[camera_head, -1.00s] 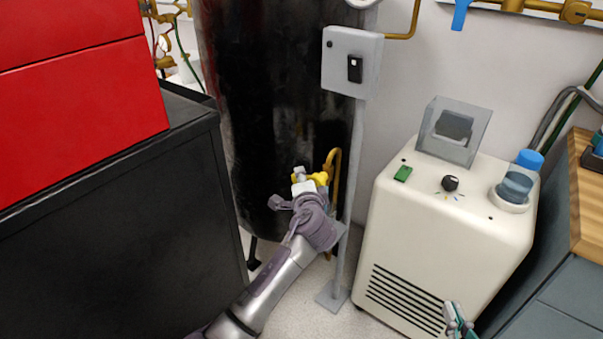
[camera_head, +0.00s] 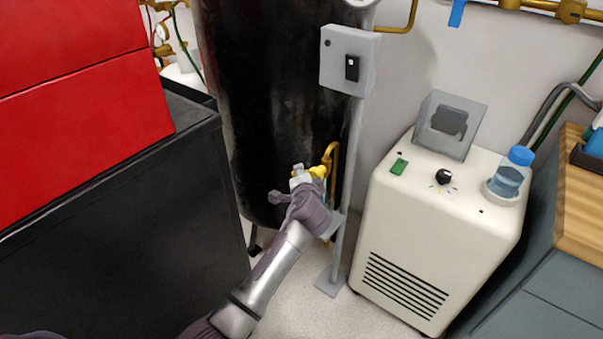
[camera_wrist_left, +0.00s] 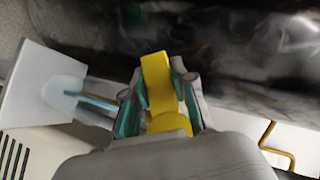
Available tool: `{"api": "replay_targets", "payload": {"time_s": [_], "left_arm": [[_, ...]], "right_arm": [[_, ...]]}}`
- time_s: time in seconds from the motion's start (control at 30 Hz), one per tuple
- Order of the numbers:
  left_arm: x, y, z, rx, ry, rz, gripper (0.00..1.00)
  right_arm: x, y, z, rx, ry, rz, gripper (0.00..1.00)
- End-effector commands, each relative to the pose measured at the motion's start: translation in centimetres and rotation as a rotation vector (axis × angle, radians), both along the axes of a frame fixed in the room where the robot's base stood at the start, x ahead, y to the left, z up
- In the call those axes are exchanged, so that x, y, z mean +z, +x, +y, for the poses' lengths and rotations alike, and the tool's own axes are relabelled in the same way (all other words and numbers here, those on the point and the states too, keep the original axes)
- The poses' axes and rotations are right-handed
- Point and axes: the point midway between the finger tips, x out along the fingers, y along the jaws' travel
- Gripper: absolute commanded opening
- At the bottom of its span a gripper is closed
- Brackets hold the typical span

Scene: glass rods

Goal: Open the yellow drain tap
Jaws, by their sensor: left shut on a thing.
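The yellow drain tap (camera_head: 319,171) is low on the front of the black tank (camera_head: 278,120), by a brass pipe. In the left wrist view the yellow tap handle (camera_wrist_left: 157,80) stands between my gripper's fingers, with a rounded yellow part (camera_wrist_left: 170,123) nearer the wrist. My left gripper (camera_head: 301,178) is at the tap; in the left wrist view its teal-padded fingers (camera_wrist_left: 160,98) are shut on the handle. My own wrist hides part of the tap in the head view. My right gripper is not in view.
A grey post with a switch box (camera_head: 347,60) stands just right of the tap. A cream machine (camera_head: 440,230) with a blue-capped bottle (camera_head: 511,172) is further right. A black cabinet (camera_head: 110,230) with red drawers is left. Some floor (camera_head: 300,290) is clear.

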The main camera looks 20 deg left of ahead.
Motion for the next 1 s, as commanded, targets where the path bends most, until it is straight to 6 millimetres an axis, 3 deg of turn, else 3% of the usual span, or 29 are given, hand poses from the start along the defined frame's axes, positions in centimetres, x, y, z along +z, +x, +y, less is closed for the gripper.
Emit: {"api": "replay_targets", "payload": {"time_s": [0.17,0.2,0.33,0.73,1.0], "left_arm": [[0.0,0.0,0.0,0.0,-0.001,0.0,0.0],[0.0,0.0,0.0,0.0,-0.001,0.0,0.29],[0.0,0.0,0.0,0.0,0.0,0.0,0.5],[0.1,-0.6,-0.3,0.0,0.0,0.001,0.51],[1.7,-5.0,-2.0,-0.002,-0.002,0.0,0.51]], "right_arm": [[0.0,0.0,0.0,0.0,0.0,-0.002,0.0],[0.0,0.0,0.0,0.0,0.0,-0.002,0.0],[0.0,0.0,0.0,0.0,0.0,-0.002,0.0],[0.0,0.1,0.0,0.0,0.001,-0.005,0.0],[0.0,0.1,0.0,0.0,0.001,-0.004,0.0]]}}
